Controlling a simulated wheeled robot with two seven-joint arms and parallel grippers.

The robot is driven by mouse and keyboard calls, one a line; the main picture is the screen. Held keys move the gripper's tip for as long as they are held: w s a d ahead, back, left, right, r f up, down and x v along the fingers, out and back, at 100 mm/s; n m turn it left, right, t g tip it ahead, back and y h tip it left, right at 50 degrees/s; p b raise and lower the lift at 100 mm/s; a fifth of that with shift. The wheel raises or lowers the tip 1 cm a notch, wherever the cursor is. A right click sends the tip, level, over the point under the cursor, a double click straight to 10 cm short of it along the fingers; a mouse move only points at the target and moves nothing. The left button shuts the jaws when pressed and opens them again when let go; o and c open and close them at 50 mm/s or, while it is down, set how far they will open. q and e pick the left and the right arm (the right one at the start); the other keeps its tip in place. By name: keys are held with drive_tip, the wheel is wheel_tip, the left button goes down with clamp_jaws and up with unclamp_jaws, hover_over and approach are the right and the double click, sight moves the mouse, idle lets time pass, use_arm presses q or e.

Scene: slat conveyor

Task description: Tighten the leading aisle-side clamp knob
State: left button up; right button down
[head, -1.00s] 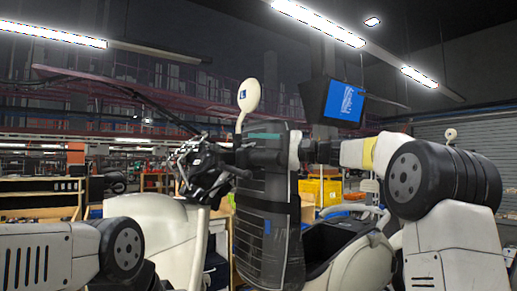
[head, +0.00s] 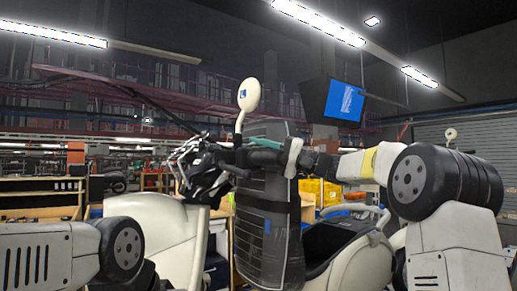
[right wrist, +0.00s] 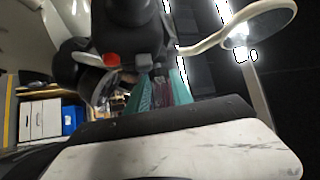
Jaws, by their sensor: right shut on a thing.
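My right gripper (head: 248,144) reaches from the right to the handlebar, near the base of the mirror stem. In the right wrist view, the teal fingers of my right gripper (right wrist: 161,85) are shut on a dark, narrow part (right wrist: 161,92) below a black grip (right wrist: 125,40) with a red button (right wrist: 111,60). I cannot tell whether this part is the clamp knob. My left gripper is out of view.
A dark ribbed panel (head: 268,210) stands upright under my right gripper, close to the scooter. A monitor (head: 344,102) hangs behind my right arm. A yellow crate (head: 325,190) and wooden shelves (head: 40,195) stand in the background.

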drive_tip(key=shift+w+a+f+n+g+y, duration=0.1)
drive_tip(key=shift+f+n+g+y, duration=0.1)
drive_tip(key=shift+n+g+y, duration=0.6)
drive_tip(key=shift+w+f+n+g+y, duration=0.1)
drive_tip(key=shift+f+n+g+y, duration=0.15)
drive_tip(key=shift+n+y, duration=0.9)
drive_tip(key=shift+n, duration=0.45)
drive_tip(key=c, duration=1.1)
unclamp_jaws()
drive_tip(key=shift+r, duration=0.1)
